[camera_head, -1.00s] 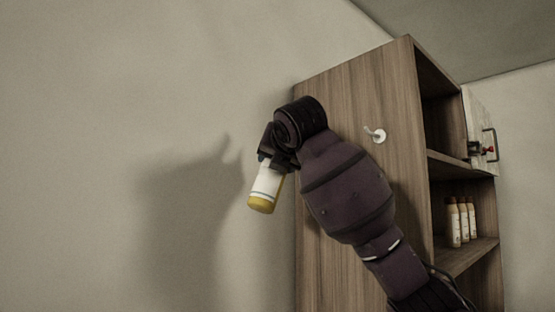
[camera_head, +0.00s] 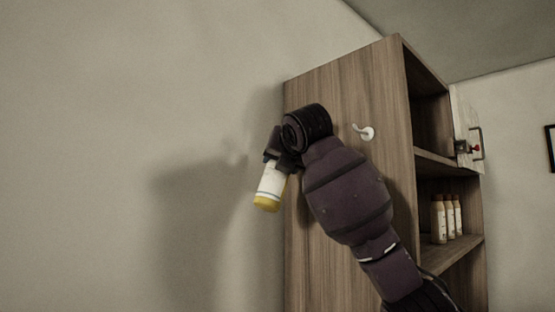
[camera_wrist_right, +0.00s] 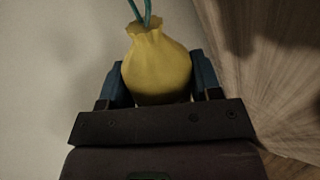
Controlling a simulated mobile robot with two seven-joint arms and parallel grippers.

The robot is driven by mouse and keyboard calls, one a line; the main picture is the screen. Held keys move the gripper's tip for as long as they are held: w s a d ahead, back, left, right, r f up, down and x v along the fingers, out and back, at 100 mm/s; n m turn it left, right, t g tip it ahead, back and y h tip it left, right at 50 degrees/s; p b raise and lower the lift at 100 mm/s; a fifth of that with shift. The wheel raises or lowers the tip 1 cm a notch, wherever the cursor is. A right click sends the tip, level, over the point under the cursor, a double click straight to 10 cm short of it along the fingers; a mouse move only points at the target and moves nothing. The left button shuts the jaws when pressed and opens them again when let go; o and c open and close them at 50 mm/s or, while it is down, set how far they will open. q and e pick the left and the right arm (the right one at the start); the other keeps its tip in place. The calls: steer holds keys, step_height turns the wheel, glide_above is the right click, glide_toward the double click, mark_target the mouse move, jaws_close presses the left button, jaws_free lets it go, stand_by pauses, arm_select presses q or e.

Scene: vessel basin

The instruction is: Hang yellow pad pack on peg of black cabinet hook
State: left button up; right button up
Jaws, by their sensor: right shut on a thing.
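The yellow pad pack (camera_head: 269,188) hangs tilted below my right gripper (camera_head: 276,158) in the head view, with a white band and a yellow lower end. In the right wrist view it is a yellow pouch (camera_wrist_right: 158,72) with a gathered neck and a green cord. My right gripper's blue-grey fingers (camera_wrist_right: 160,80) are shut on its sides. The hook (camera_head: 364,132) on the cabinet's side panel looks white, not black. Its peg points up and left. The pack is left of the hook and lower in the picture, apart from it. My left gripper is not in view.
The wooden cabinet (camera_head: 340,88) has open shelves on its right, with several bottles (camera_head: 446,218) on one. A door with a latch (camera_head: 466,147) stands at its right. The plain wall (camera_head: 130,100) lies left. My right arm covers part of the side panel.

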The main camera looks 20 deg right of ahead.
steer(key=shift+w+d+f, duration=0.2)
steer(key=shift+w+d, duration=0.1)
steer(key=shift+d, duration=0.55)
steer(key=shift+w+d+f, duration=0.2)
steer(key=shift+w+d, duration=0.05)
steer(key=shift+d, duration=0.55)
steer(key=shift+w+d+f, duration=0.2)
steer(key=shift+w+d, duration=0.1)
steer(key=shift+d, duration=0.55)
steer(key=o, duration=1)
steer(key=b+v, duration=0.2)
steer(key=v, duration=0.8)
steer(key=shift+s+b, duration=0.35)
steer(key=shift+s, duration=0.05)
